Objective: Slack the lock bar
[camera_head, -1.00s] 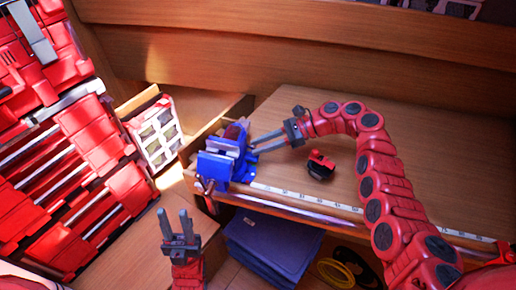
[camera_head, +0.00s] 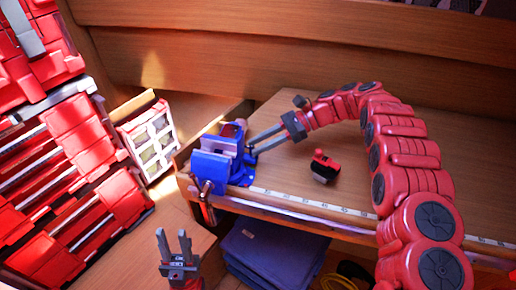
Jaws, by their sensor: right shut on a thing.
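A blue vise (camera_head: 212,165) is fixed at the left front corner of the wooden workbench. A dark handle bar (camera_head: 205,190) hangs at its front. My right gripper (camera_head: 250,146) reaches in from the right, with its fingertips against the right side of the vise. It is shut on a small part there, which I take to be the lock bar; the fingers and vise hide it, and its angle cannot be told. My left gripper (camera_head: 174,240) is low in the picture, left of the vise, fingers pointing up, open and empty.
A small red and black tool (camera_head: 325,167) lies on the workbench (camera_head: 290,105) right of the vise. A measuring strip (camera_head: 310,202) runs along the front edge. Blue folded stacks (camera_head: 265,250) sit below. Red tool cases (camera_head: 60,170) and a white-framed organizer (camera_head: 150,140) stand left.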

